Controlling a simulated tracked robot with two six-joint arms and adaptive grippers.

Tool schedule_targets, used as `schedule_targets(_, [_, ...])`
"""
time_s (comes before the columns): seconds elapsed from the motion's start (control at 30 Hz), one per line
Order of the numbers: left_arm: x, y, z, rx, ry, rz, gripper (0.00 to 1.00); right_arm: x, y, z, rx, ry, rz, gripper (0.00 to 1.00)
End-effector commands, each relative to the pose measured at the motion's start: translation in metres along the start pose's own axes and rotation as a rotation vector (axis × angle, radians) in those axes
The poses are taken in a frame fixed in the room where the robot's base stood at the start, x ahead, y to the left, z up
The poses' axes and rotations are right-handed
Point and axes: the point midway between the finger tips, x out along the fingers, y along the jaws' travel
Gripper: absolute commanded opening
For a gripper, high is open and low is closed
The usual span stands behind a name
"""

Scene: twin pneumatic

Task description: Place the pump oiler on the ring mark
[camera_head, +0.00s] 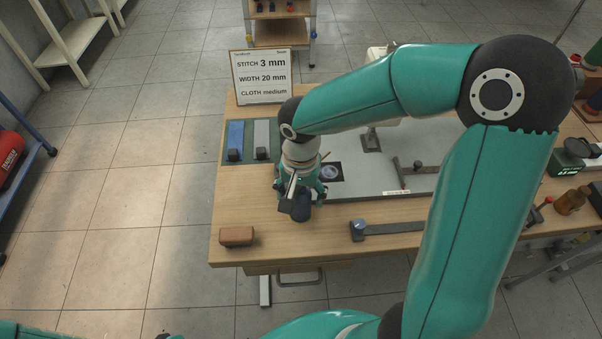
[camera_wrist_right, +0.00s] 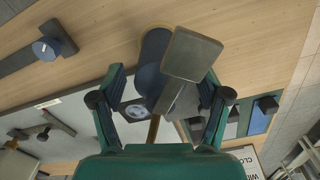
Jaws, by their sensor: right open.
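The pump oiler (camera_head: 301,210) is a dark blue can with a grey lever plate and a thin brown spout. It stands on the wooden table near the front edge, partly hidden by my right gripper (camera_head: 302,192). In the right wrist view the oiler (camera_wrist_right: 154,48) lies between the two spread fingers of my right gripper (camera_wrist_right: 163,84), which is open around it. The ring mark (camera_head: 331,172) is a pale ring on a black square, just behind and right of the oiler. It also shows in the wrist view (camera_wrist_right: 135,111), partly covered by the oiler. My left gripper is out of view.
A brown block (camera_head: 236,237) sits at the front left of the table. A dark bar with a blue-topped knob (camera_head: 358,229) lies to the right. Blue and grey strips (camera_head: 235,138) lie behind on a green mat, below a sign (camera_head: 262,77). My right arm hides much of the table's right side.

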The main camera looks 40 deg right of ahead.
Motion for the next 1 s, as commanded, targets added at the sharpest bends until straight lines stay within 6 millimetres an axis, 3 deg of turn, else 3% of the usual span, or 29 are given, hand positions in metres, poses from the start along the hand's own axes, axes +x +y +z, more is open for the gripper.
schedule_targets(0.5, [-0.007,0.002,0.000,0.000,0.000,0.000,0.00,-0.096,-0.001,0.000,-0.002,0.002,-0.004,0.76])
schedule_targets(0.7, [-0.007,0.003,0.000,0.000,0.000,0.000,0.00,-0.109,-0.001,0.000,-0.003,0.000,-0.001,0.76])
schedule_targets(1.0, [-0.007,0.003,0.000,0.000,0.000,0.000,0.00,-0.110,-0.001,0.000,-0.003,0.000,-0.001,0.76])
